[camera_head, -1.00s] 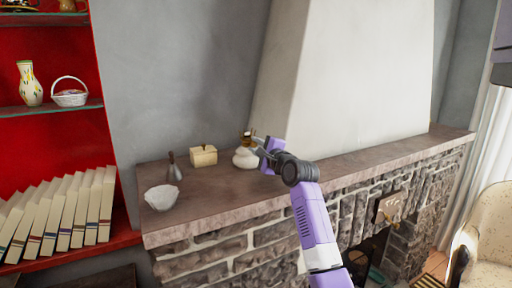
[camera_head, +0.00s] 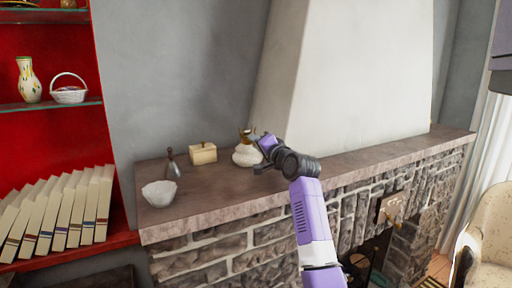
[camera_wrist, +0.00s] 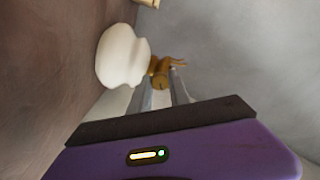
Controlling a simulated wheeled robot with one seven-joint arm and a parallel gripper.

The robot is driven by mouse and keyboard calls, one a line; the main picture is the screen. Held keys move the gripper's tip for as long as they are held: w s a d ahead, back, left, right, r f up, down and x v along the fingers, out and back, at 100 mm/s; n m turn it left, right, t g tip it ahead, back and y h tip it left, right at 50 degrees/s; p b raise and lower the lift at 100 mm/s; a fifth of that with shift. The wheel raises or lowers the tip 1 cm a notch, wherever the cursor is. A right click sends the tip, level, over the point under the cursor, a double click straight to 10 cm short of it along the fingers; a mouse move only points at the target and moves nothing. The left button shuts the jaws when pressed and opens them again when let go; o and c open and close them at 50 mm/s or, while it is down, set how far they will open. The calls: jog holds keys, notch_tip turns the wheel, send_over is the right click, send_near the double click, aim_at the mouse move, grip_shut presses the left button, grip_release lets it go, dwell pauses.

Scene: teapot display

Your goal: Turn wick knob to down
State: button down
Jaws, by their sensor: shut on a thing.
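A small lamp with a white rounded body (camera_head: 246,158) and a brass top (camera_head: 247,135) stands on the stone mantel. In the wrist view the lamp's white body (camera_wrist: 122,56) lies at the left, with the brass burner (camera_wrist: 168,63) to its right. The round brass wick knob (camera_wrist: 160,82) sits on the near side of the burner. My gripper (camera_wrist: 162,86) is shut on the knob, with one grey finger on each side of it. In the head view my gripper (camera_head: 262,142) is at the lamp's right side, and the knob is too small to make out.
On the mantel (camera_head: 215,190), left of the lamp, are a cream box (camera_head: 203,153), a dark-handled bell (camera_head: 171,165) and a white bowl (camera_head: 160,193). The grey wall is close behind. The mantel right of my arm looks clear.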

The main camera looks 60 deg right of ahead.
jog(key=n+b, duration=0.1)
jog(key=n, duration=0.1)
jog(key=n+b, duration=0.1)
jog(key=n, duration=0.1)
jog(key=shift+f+n, duration=0.2)
jog(key=shift+n, duration=0.1)
jog(key=shift+n+b, duration=0.75)
jog(key=shift+n, duration=1.25)
jog(key=c, duration=1.5)
grip_release()
jog(key=shift+r, duration=0.1)
jog(key=shift+s, duration=0.1)
jog(key=shift+b+v, duration=0.65)
jog(key=shift+v, duration=3.2)
